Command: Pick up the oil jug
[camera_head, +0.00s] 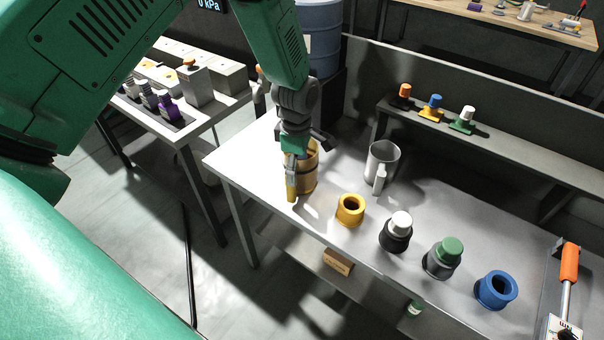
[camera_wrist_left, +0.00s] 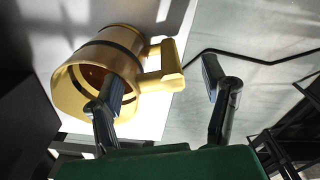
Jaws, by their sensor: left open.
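A yellow-tan jug (camera_head: 308,178) with dark bands stands on the grey workbench, at its left part. My left gripper (camera_head: 303,153) is right above it, pointing down, and hides part of its top. In the left wrist view the jug (camera_wrist_left: 118,42) shows its open mouth and its blocky handle (camera_wrist_left: 168,72). My left gripper (camera_wrist_left: 162,84) is open there, one finger over the mouth and the other beyond the handle, which lies between them. Contact cannot be told. A grey jug (camera_head: 383,162) with a handle stands to the right. No label tells which jug holds oil. My right gripper is not in view.
On the workbench (camera_head: 235,165) stand a yellow ring (camera_head: 350,210), capped dark pieces (camera_head: 397,232) (camera_head: 442,258) and a blue ring (camera_head: 496,290). An orange-handled tool (camera_head: 569,264) is at the right. A raised shelf (camera_head: 500,145) runs behind. A blue drum (camera_head: 318,40) stands behind the gripper.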

